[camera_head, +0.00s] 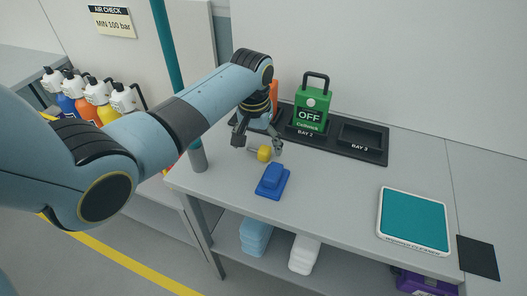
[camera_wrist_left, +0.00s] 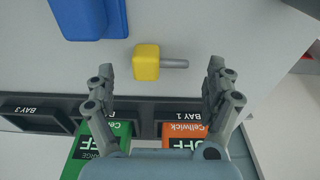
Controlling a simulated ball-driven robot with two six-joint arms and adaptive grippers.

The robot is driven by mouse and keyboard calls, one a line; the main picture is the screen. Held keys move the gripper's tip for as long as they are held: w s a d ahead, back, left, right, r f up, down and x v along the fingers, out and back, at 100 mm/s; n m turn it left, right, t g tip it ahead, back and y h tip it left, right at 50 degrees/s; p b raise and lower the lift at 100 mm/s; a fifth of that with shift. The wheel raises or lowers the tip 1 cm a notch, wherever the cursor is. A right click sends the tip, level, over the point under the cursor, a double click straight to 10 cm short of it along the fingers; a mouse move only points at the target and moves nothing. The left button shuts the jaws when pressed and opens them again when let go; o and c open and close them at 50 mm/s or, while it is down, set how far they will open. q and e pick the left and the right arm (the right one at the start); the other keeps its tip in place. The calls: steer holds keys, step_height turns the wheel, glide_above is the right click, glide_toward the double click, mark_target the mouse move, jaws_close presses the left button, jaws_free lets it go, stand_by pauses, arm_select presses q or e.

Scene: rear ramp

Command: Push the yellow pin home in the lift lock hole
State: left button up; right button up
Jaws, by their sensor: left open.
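The yellow pin (camera_head: 264,154) lies on the grey bench top. In the left wrist view its yellow block-shaped head (camera_wrist_left: 146,62) has a grey shaft pointing right. My left gripper (camera_head: 257,143) is open over the bench beside the pin. In the left wrist view the two fingers (camera_wrist_left: 160,78) are spread wide with nothing between them; the pin lies just beyond the fingertips, closer to the left finger. I cannot make out the lift lock hole in either view. My right gripper is not in view.
A blue block (camera_head: 272,182) sits just in front of the pin. A dark rack (camera_head: 372,154) behind holds a green OFF unit (camera_head: 311,105) and an orange unit (camera_wrist_left: 186,132); its right bay is empty. A teal post (camera_head: 168,45) rises left.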

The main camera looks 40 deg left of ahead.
arm_select(q)
steer(key=shift+w+f, duration=0.2)
steer(key=shift+f, duration=0.85)
steer(key=c, duration=1.3)
steer(key=shift+o, duration=0.2)
steer(key=shift+r, duration=0.15)
